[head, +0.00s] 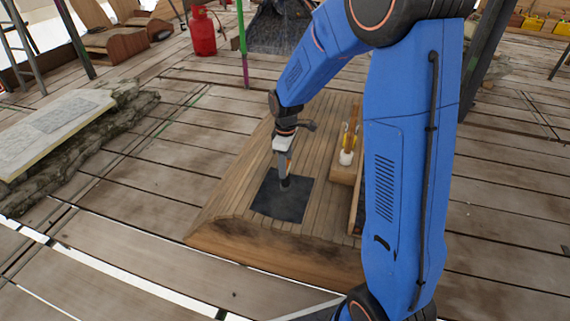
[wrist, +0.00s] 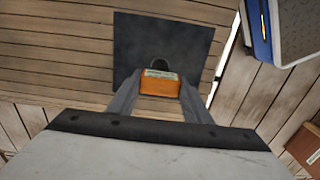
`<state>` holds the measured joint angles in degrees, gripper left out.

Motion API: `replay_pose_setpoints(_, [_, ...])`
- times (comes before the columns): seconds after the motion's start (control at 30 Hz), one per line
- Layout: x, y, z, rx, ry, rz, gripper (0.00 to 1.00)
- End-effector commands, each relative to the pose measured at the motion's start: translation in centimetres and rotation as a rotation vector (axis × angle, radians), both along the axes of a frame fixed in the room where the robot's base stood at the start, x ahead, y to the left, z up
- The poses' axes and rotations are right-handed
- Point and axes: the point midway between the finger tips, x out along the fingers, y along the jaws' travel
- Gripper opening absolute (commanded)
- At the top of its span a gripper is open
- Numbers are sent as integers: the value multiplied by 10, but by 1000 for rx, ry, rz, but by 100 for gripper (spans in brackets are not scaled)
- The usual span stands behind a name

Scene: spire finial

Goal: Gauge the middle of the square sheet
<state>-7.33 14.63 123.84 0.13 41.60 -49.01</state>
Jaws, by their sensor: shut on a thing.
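The square sheet (head: 277,209) is dark grey and lies flat on a slatted wooden platform. In the wrist view the sheet (wrist: 188,42) lies beyond my fingertips, with most of its surface showing. My gripper (head: 286,165) points down over the sheet in the head view. In the wrist view my gripper (wrist: 160,90) is shut on an orange gauge (wrist: 160,86) with a pale label on its top edge. A dark round end shows just past the gauge, over the sheet's middle area. I cannot tell whether it touches the sheet.
The wooden platform (head: 225,205) has a curved front edge. A wooden block (head: 344,174) with yellow and white items stands right of the sheet. A red cylinder (head: 202,33) and a thin pole (head: 243,50) stand behind. A pale slab (head: 50,122) lies on stones at left.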

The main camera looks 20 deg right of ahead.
Motion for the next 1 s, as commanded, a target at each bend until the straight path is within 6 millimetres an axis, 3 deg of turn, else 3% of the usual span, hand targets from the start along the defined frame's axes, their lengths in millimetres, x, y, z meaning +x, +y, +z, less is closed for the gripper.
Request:
replay_pose_setpoints(0.5, [0,0,-32,0,0,0,18])
replay_pose_setpoints(0.93, [0,0,-37,0,-1,0,18])
replay_pose_setpoints(0.97, [0,0,-37,0,-1,0,50])
replay_pose_setpoints(1.0, [0,0,-37,0,-1,0,59])
